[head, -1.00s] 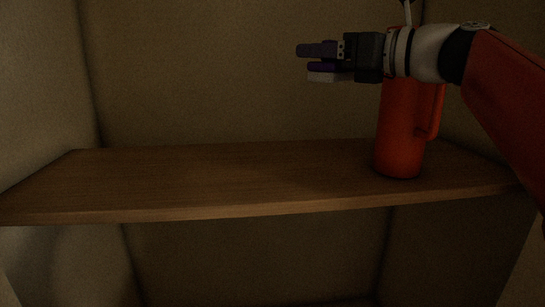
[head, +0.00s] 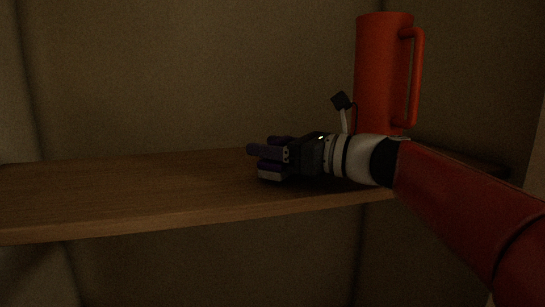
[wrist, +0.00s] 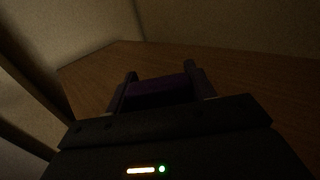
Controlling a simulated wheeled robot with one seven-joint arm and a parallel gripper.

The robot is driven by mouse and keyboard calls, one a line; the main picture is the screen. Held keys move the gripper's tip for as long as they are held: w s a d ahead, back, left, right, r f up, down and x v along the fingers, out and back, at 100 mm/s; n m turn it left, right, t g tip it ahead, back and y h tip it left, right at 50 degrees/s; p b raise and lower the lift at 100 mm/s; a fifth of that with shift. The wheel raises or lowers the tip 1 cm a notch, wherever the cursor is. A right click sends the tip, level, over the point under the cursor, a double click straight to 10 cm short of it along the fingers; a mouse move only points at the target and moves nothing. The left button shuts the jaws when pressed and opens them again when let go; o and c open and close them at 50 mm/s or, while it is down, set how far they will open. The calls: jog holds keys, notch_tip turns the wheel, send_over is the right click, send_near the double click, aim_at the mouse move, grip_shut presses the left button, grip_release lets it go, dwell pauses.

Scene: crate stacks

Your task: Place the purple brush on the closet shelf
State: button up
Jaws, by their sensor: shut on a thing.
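My gripper (head: 264,161) is shut on the purple brush, low over the front right part of the wooden closet shelf (head: 120,190). In the head view the purple brush (head: 270,166) shows as a dark purple piece with a pale underside between the fingers. In the wrist view the brush (wrist: 160,92) lies across between the two fingers, with the shelf (wrist: 90,72) beyond it. I cannot tell whether the brush touches the shelf. The scene is dark and much of the brush is hidden by the fingers.
A tall red-orange mug or pitcher (head: 382,70) with a handle stands on the right of the shelf, behind my wrist. The left and middle of the shelf are clear. The back wall (head: 200,80) is bare.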

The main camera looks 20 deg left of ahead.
jog(key=shift+f, duration=0.4)
jog(key=shift+f, duration=0.2)
jog(key=o, duration=1.1)
jog(key=shift+r, duration=0.2)
jog(key=shift+d, duration=0.3)
jog(key=v, duration=1.1)
jog(key=shift+s+d, duration=0.2)
